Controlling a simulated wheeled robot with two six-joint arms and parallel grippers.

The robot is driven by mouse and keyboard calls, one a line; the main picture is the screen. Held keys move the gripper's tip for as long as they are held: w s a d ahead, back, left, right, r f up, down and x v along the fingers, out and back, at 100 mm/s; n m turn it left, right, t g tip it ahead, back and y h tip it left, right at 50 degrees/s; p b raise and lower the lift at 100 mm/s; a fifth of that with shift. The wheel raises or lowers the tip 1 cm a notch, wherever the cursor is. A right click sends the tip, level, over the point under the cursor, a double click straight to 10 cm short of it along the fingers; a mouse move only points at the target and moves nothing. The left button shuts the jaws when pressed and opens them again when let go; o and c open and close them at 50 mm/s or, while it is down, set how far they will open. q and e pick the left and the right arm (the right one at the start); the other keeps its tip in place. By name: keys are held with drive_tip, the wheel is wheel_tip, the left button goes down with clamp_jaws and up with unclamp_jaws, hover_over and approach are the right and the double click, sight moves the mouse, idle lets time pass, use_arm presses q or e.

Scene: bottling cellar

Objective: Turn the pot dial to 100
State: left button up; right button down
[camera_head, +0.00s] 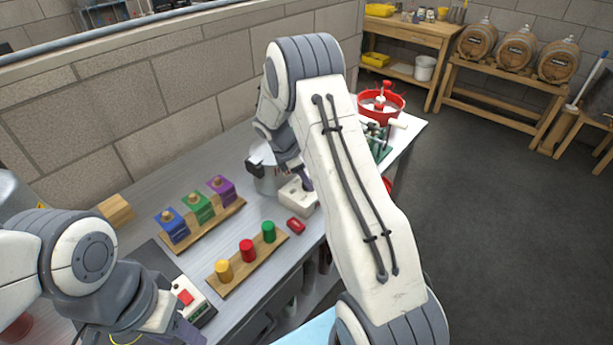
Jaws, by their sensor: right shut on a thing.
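A metal pot (263,172) stands on the bench, partly behind my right arm. A white box (298,197) sits just in front of it. My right gripper (305,183) points down at the top of this box and is shut on what appears to be the pot dial. The dial and its scale are hidden by the gripper and arm, so its reading does not show. My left gripper (182,328) is low at the left, beside a small device with a red button (185,297); its jaw opening cannot be made out.
Blue, green and purple blocks sit on a wooden board (204,232). A second board (263,262) carries yellow, red and green cylinders. A small red object (296,226) lies near the white box. A red tub (381,103) stands at the far bench end.

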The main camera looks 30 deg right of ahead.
drive_tip(key=m, duration=0.1)
drive_tip(key=m+g, duration=0.1)
drive_tip(key=m, duration=0.1)
drive_tip(key=m+y+p, duration=0.1)
drive_tip(key=shift+w+d+r+m+g, duration=0.1)
drive_tip(key=shift+w+m+g, duration=0.15)
drive_tip(key=shift+m+g, duration=0.05)
drive_tip(key=m+g, duration=0.1)
drive_tip(key=m, duration=0.2)
drive_tip(key=shift+d+m+y, duration=0.1)
drive_tip(key=shift+m+y, duration=0.3)
drive_tip(key=m, duration=0.2)
drive_tip(key=m+y, duration=0.1)
drive_tip(key=m, duration=0.1)
drive_tip(key=shift+w+d+g+y, duration=0.1)
drive_tip(key=shift+g+y, duration=0.2)
drive_tip(key=shift+g, duration=0.1)
drive_tip(key=shift+d+m+y, duration=0.1)
drive_tip(key=shift+m+y, duration=0.4)
drive_tip(key=shift+m, duration=0.85)
drive_tip(key=shift+m+y, duration=0.5)
drive_tip(key=shift+m, duration=0.85)
drive_tip(key=shift+c, duration=2.2)
unclamp_jaws()
